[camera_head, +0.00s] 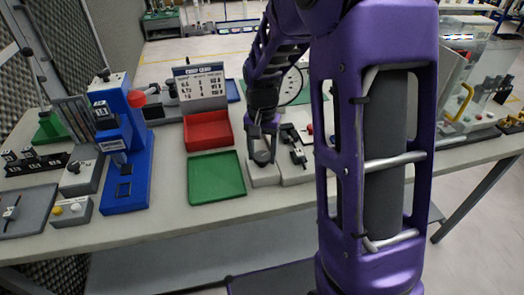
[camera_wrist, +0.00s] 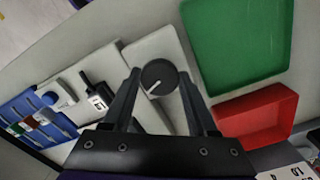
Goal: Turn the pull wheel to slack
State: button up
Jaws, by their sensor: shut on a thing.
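The pull wheel is a round dark knob (camera_wrist: 159,73) with a white pointer line, on a pale box (camera_wrist: 142,50). In the head view the wheel (camera_head: 262,158) shows below my gripper (camera_head: 262,148), on the pale box near the table's front edge. My gripper's two fingers stand on either side of the wheel in the wrist view (camera_wrist: 160,80), shut on it. The pointer slants toward the lower left in the wrist view. No slack marking can be read.
A green tray (camera_head: 217,177) and a red bin (camera_head: 207,131) stand left of the wheel. A box with a black lever (camera_head: 296,153) is close on its right. A blue press (camera_head: 126,165) stands farther left. Bare table lies in front of the green tray.

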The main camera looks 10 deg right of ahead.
aim_at(262, 155)
jog(key=n+p, duration=0.1)
jog(key=n, duration=0.6)
jog(key=shift+r, duration=0.1)
jog(key=n+p, duration=0.1)
jog(key=n, duration=0.5)
jog(key=shift+w+p, duration=0.1)
jog(key=shift+p, duration=0.25)
jog(key=shift+n, duration=0.5)
jog(key=o, duration=1.4)
jog(key=shift+c, duration=0.2)
notch_tip(262, 155, up, 17)
jog(key=shift+r, duration=0.15)
